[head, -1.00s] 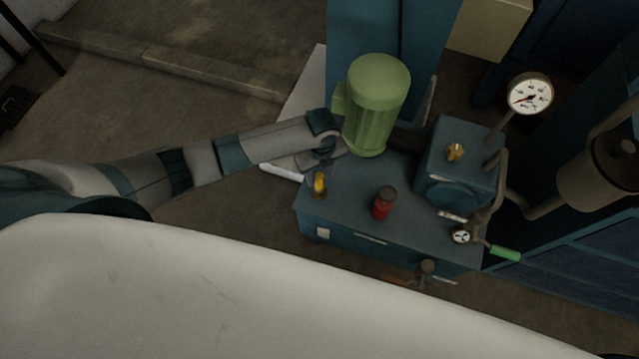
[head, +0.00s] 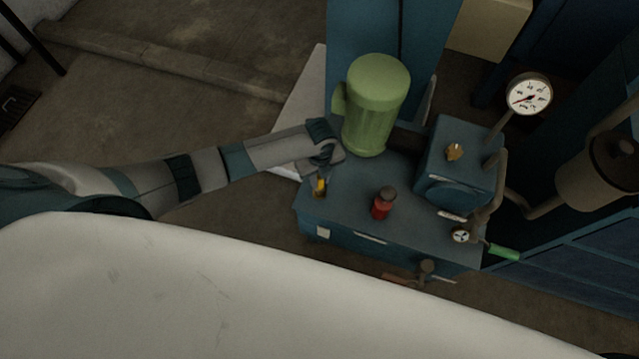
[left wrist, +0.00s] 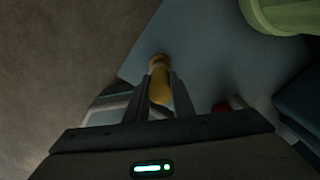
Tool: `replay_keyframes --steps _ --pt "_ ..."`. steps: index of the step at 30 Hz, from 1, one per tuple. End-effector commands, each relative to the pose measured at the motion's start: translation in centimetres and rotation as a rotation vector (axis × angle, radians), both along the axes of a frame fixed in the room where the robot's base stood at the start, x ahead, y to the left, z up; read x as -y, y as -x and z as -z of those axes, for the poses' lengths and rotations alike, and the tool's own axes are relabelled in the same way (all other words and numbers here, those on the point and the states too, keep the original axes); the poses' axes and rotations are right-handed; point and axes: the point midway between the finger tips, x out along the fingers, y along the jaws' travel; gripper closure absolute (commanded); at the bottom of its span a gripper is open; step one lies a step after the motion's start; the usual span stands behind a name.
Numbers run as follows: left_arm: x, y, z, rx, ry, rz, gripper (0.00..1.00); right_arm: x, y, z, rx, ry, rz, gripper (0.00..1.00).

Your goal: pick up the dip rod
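The dip rod is the small yellow handle (head: 320,186) standing at the near left corner of the blue tank top (head: 350,205). In the left wrist view the yellow handle (left wrist: 160,86) lies between my two finger ends. My left gripper (head: 321,171) is right at the handle, pointing down at it and partly covering it. The fingers (left wrist: 161,92) stand on either side of the handle and look open; contact cannot be made out. The rod below the handle is hidden. My right gripper is not in view.
A green motor (head: 375,105) stands just behind my left gripper. A red-bodied fitting (head: 382,205) stands right of the handle. A blue block (head: 458,170) with a brass fitting, a pressure gauge (head: 529,94) and pipes are farther right. Open floor lies left of the tank.

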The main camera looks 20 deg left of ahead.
Motion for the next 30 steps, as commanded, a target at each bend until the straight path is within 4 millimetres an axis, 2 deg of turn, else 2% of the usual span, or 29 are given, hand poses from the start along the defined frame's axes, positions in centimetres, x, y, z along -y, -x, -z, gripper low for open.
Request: replay_keyframes --steps 1,2,11,17,23,30 --pt "0.0 0.0 0.0 -0.001 -0.001 0.0 0.94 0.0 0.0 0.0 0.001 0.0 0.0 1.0" --pt "0.0 0.0 0.0 -0.001 -0.001 0.0 1.0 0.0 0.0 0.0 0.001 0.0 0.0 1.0" --pt "0.0 0.0 -0.1 0.0 0.0 0.0 1.0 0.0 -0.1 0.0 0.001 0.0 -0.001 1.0" --pt "0.0 -0.1 -1.0 0.002 0.001 0.0 1.0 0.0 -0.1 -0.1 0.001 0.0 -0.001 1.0" --pt "0.0 -0.1 -3.6 0.004 0.001 0.002 1.0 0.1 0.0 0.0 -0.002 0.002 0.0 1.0" --pt "0.0 -0.2 -8.8 0.004 0.002 0.002 1.0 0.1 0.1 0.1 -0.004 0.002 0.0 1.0"
